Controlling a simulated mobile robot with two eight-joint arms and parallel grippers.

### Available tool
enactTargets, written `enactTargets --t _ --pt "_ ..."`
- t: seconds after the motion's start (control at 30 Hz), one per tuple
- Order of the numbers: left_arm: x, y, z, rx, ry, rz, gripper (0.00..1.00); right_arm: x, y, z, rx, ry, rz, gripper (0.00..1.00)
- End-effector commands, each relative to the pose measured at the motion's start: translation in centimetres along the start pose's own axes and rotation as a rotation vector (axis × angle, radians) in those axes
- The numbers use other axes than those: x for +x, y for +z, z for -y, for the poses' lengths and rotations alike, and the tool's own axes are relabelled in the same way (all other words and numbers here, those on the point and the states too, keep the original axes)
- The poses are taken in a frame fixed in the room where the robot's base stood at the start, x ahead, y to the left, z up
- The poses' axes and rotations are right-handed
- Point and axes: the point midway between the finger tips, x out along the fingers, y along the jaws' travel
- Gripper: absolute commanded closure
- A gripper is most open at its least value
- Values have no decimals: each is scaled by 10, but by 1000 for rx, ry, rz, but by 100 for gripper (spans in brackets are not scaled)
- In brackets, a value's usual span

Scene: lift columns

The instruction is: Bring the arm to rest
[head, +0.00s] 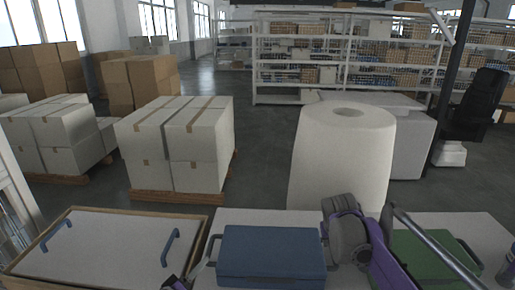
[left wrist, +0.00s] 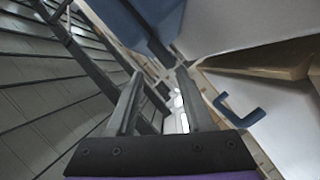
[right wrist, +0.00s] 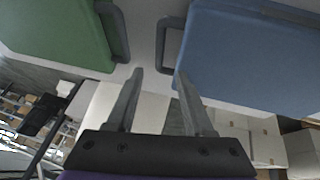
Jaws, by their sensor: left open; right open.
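My left gripper (head: 183,275) is only partly in the head view, low at the bottom edge between the tray and the blue case. In the left wrist view its two fingers (left wrist: 158,88) stand apart with nothing between them. My right gripper's fingers are not clearly visible in the head view, where my purple and grey arm covers that area. In the right wrist view its fingers (right wrist: 158,92) are apart and empty, close to the handles of the blue and green cases. I cannot tell whether they touch a handle.
A blue case (head: 270,252), a green case (head: 425,258) and a wood-rimmed white tray (head: 110,245) with blue handles are in front. A large white roll (head: 340,160) stands behind. White boxes (head: 200,150) stand on a pallet at left. Open floor lies beyond.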

Motion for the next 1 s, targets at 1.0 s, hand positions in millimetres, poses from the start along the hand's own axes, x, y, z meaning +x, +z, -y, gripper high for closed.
enactTargets --t 1.0 --pt "-263 129 -14 621 -715 639 48 -55 323 47 2 -212 -24 48"
